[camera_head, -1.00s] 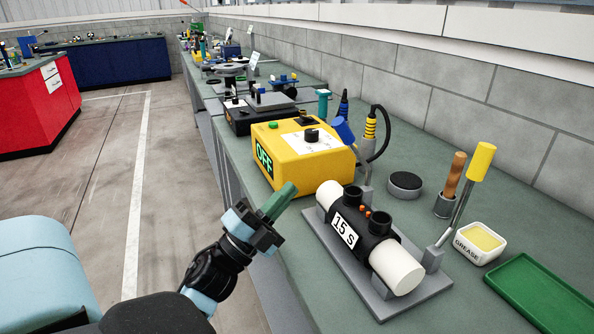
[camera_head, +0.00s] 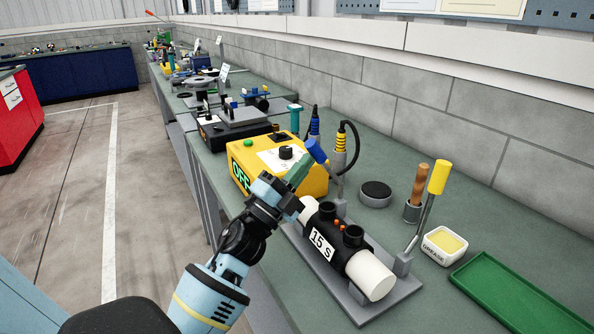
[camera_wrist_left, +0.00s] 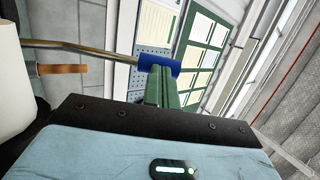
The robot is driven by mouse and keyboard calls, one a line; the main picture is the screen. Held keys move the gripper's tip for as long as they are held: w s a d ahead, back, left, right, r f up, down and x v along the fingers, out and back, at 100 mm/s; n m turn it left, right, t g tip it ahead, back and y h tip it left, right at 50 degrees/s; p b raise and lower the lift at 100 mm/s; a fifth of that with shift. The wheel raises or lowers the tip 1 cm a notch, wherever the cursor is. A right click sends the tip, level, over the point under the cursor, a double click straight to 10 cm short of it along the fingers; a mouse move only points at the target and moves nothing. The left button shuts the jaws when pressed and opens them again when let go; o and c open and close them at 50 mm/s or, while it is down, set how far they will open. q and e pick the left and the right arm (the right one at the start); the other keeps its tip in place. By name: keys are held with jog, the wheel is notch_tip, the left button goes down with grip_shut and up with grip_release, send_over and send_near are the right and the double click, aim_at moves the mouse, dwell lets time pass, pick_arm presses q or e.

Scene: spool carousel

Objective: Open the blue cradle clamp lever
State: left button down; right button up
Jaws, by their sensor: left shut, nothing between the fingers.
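The blue cradle clamp lever has a blue grip (camera_head: 317,151) on a metal rod rising from the far end of the grey cradle (camera_head: 408,302). It tilts up to the left in the head view. My left gripper (camera_head: 298,171) is shut and empty, its green fingers just left of and below the blue grip. In the left wrist view, the blue grip (camera_wrist_left: 172,68) lies across the tips of my green fingers (camera_wrist_left: 161,86); I cannot tell whether they touch. The cradle holds a white pipe (camera_head: 371,277) with a black fitting (camera_head: 345,250) labelled "15 S". My right gripper is out of view.
A yellow control box (camera_head: 240,160) stands behind my left gripper. A second lever with a yellow grip (camera_head: 439,177) rises at the cradle's near end. A black puck (camera_head: 376,190), a grease tub (camera_head: 444,245) and a green tray (camera_head: 515,300) lie to the right.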

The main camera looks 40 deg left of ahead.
aim_at(316, 155)
pick_arm(q)
jog(key=shift+w+r, duration=0.1)
